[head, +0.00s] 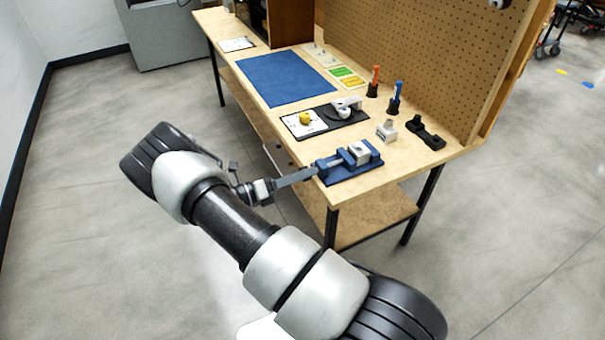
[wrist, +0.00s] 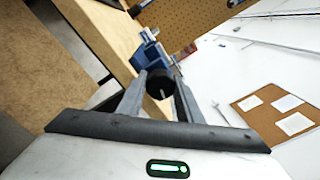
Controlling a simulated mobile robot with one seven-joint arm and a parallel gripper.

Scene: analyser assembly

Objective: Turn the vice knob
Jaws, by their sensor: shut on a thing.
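The blue bench vice (head: 350,170) sits at the near edge of the wooden table, with a light grey block (head: 358,152) between its jaws. It also shows in the wrist view (wrist: 148,54), ahead of my fingers. My gripper (head: 312,172) reaches level to the vice's left end from beyond the table edge. In the wrist view, the dark round vice knob (wrist: 160,84) lies between the two grey fingers of my gripper (wrist: 161,79), which are shut on it. The knob is hard to make out in the head view.
On the wooden table (head: 268,135), a black tray (head: 327,120) holds a yellow item. A small grey block (head: 387,131), a black holder (head: 426,134) and red and blue marker-like items stand near the pegboard (head: 430,65). A blue mat (head: 285,79) lies farther back. Floor left of the table is clear.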

